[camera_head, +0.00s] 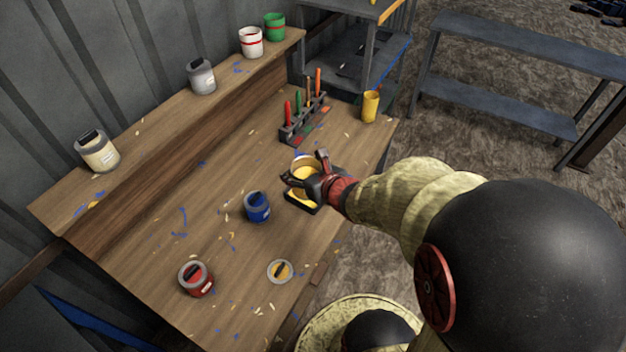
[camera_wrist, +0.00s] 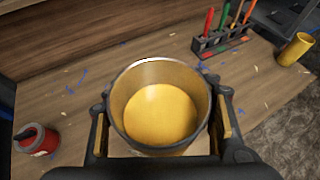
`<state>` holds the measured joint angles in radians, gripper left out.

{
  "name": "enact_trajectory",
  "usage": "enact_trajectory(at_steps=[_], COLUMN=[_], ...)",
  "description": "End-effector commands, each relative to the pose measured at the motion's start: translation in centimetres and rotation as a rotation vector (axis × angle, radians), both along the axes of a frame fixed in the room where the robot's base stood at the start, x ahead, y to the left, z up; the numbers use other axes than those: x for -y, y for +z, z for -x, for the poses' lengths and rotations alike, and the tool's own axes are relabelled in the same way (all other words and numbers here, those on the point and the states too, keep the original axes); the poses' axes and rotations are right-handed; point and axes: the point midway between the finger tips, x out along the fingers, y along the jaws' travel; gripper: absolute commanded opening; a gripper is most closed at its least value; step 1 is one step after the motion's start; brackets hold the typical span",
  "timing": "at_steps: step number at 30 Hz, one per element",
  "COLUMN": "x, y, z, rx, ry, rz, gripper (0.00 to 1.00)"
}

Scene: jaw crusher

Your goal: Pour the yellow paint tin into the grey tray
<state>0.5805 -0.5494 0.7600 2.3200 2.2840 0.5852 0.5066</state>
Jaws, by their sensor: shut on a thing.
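The yellow paint tin (camera_head: 305,171) is open at the top and held above the workbench. In the wrist view the tin (camera_wrist: 158,108) is close to upright, with yellow paint inside. My gripper (camera_head: 308,178) is shut around it, with a finger on each side, as the wrist view also shows (camera_wrist: 160,125). A dark tray (camera_head: 304,208) shows partly just below the tin and gripper. Yellow shows near its inside, but I cannot tell whether it is paint or part of my gripper. The rest of the tray is hidden.
Several tins, including a green one (camera_head: 274,26), line the raised shelf.

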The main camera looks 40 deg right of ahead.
Motion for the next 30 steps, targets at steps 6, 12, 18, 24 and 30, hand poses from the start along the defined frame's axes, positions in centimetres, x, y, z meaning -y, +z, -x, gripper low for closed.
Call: enact_trajectory(at_steps=[6,12,18,24,30], x=[-0.6,-1.1,-1.7,-2.1,-2.1], y=[2.4,4.2,5.7,6.3,6.1], z=[2.0,3.7,5.5,6.3,6.3], rx=[0.002,0.003,0.002,0.002,0.002], ry=[-0.001,-0.001,-0.002,0.0,0.0], rz=[0.002,0.002,0.001,0.001,0.001], gripper=[0.06,0.06,0.06,0.06,0.06])
